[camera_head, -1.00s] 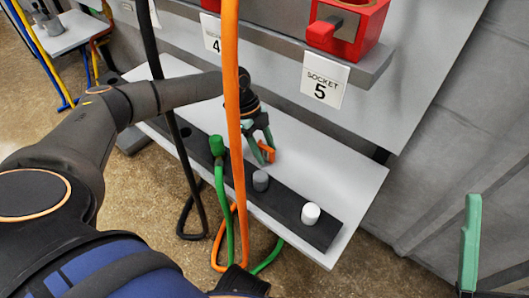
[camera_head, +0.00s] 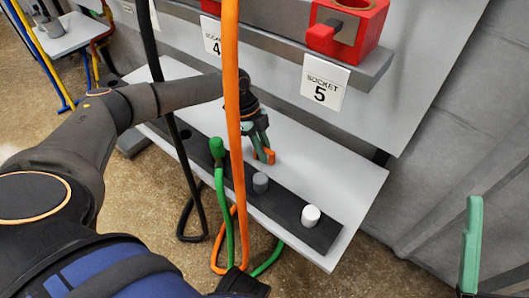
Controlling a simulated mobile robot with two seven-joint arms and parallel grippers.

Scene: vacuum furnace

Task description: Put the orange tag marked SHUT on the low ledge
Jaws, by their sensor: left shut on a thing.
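My left gripper (camera_head: 261,152) reaches in over the low ledge (camera_head: 335,182), a pale grey shelf below the wall panel. Its green fingers are shut on the small orange tag (camera_head: 267,157). The tag is just above or touching the ledge's surface, behind the dark strip; I cannot tell which. Its marking is too small to read. At the right edge, a green finger (camera_head: 471,240) of my right gripper shows; the rest is out of frame, so its opening is hidden.
A dark strip (camera_head: 285,208) along the ledge's front bears a white peg (camera_head: 310,215), a grey peg (camera_head: 260,182) and a green plug (camera_head: 216,150). An orange cable (camera_head: 232,90) hangs in front. A red socket block (camera_head: 350,30) sits above. The ledge's right part is clear.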

